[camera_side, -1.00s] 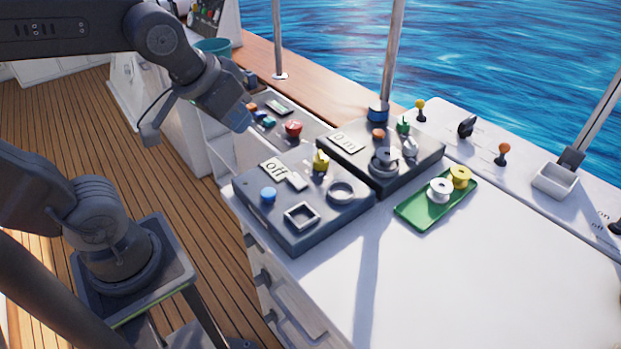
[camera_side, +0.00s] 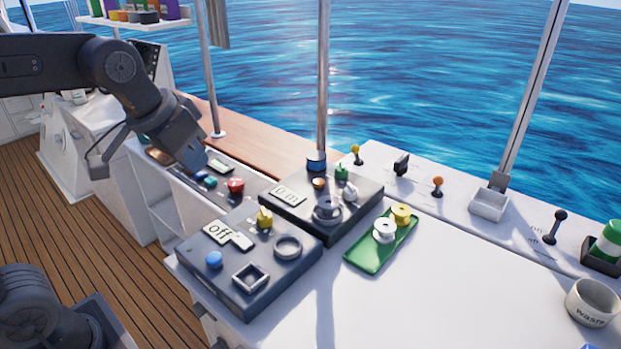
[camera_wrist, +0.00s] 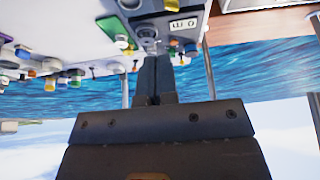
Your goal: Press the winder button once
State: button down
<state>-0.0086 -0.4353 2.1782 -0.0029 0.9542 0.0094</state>
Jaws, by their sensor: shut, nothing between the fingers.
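A dark box (camera_side: 335,232) with a "0 m" display (camera_side: 289,195) stands on the white counter. It carries a grey round spool-like part (camera_side: 327,209), a small orange button (camera_side: 319,183), a green knob (camera_side: 342,173) and a pale lever (camera_side: 350,189). No label shows which one is the winder button; the orange one may be it. My gripper (camera_side: 198,162) is left of this box, above the back panel and apart from the box. In the wrist view my gripper (camera_wrist: 154,62) is shut and empty, with the "0 m" display (camera_wrist: 183,23) beyond its tips.
A second dark box (camera_side: 235,285) in front has an "off" display (camera_side: 221,232), a blue button (camera_side: 214,259) and a yellow knob (camera_side: 264,217). A red button (camera_side: 235,186) is near my gripper. A green tray (camera_side: 372,262) holds two spools. A metal post (camera_side: 322,80) rises behind.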

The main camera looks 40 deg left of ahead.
jog(key=w+r, duration=0.1)
jog(key=w, duration=1.3)
jog(key=g, duration=0.2)
send_over(319, 181)
jog(key=s, duration=0.4)
notch_tip(319, 181, down, 7)
jog(key=shift+w, duration=0.2)
jog(key=x, duration=1.3)
jog(key=shift+s, duration=0.3)
jog(key=shift+f, duration=0.5)
